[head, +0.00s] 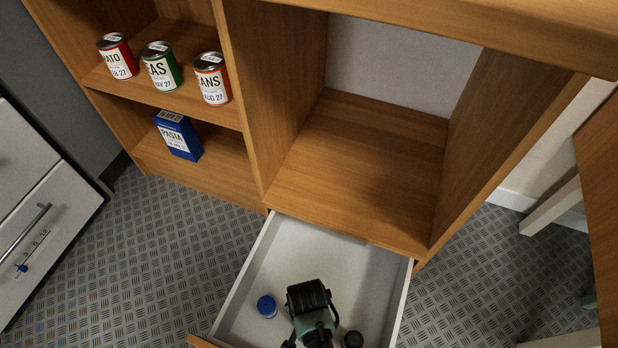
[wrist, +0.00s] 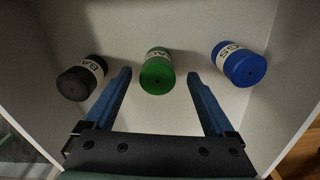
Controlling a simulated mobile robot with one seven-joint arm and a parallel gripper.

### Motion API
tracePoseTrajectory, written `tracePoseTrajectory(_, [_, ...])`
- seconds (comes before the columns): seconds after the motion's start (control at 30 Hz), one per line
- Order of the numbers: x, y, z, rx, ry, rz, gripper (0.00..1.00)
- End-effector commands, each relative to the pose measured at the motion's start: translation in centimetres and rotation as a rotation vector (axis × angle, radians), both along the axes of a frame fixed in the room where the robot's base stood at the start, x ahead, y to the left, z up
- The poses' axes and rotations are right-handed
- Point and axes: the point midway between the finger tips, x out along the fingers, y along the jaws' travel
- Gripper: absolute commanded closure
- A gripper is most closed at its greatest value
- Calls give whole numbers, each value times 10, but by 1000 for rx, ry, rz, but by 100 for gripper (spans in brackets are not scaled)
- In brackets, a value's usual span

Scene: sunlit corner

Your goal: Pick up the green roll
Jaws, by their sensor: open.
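The green roll (wrist: 158,76) lies on the drawer floor with a white lettered label. It shows in the middle of the wrist view, between the two blue fingertips of my gripper (wrist: 158,78). The fingers are spread, one on each side of the roll, and nothing is held. I cannot tell how far above the roll the fingertips are. In the head view my gripper (head: 313,306) is over the open drawer, and the green roll is hidden there.
A black roll (wrist: 78,82) lies left of the green one and a blue roll (wrist: 240,65) right of it. The drawer's walls (head: 398,300) surround them. The open cabinet shelf (head: 360,150) is above. Cans (head: 161,68) and a pasta box (head: 180,137) stand on the left shelves.

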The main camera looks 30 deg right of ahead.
Motion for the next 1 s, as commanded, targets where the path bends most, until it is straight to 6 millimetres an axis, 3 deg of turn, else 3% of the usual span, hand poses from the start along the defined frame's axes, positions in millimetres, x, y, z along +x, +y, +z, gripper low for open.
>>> tracePoseTrajectory(0.3, [-3,-1,-44,0,1,1,11])
tracePoseTrajectory(0.6, [-3,-1,-47,0,0,1,11])
tracePoseTrajectory(1.0, [-3,-1,-47,0,0,0,81])
